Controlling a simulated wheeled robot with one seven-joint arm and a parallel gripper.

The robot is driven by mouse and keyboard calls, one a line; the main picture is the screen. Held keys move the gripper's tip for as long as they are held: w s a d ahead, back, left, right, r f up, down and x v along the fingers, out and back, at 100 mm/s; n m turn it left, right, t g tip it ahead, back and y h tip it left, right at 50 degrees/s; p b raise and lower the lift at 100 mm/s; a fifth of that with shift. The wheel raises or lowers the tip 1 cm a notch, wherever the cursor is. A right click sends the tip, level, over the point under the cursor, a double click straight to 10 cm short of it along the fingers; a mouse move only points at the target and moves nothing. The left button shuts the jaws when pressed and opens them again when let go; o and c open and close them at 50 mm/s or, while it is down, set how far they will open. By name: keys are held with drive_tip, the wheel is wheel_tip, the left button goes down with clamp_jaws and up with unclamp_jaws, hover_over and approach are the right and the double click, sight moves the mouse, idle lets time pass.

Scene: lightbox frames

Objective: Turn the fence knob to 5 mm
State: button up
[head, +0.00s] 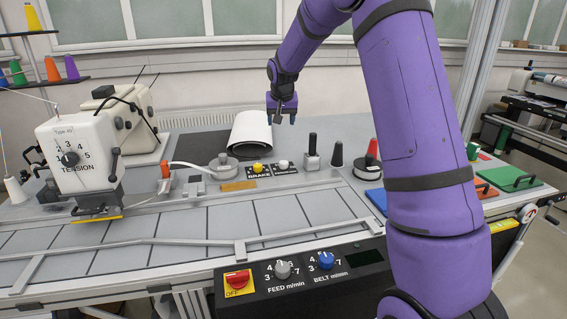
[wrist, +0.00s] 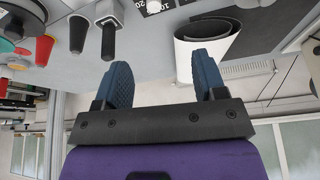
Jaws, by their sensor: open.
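No knob can be read as a fence knob. A small pale knob (head: 283,164) sits on a dark plate beside the yellow brake knob (head: 257,168); its label is too small to read in the head view. In the wrist view a pale knob (wrist: 153,6) is cut by the top edge, with the figures 10 and 20 by it. My gripper (head: 283,117) is open and empty, raised above the back of the bench, beyond and above these knobs. Its two blue fingers (wrist: 162,65) are apart with nothing between them.
A white roll (head: 250,133) lies just behind the knobs. The sewing machine (head: 75,150) is left; feed (head: 282,269) and belt (head: 326,261) knobs are in front.

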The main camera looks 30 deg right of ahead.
drive_tip(key=m, duration=0.1)
approach(284, 162)
drive_tip(key=x, duration=0.9)
drive_tip(key=shift+w+f, duration=0.2)
drive_tip(key=shift+f, duration=0.05)
drive_tip(key=c, duration=0.9)
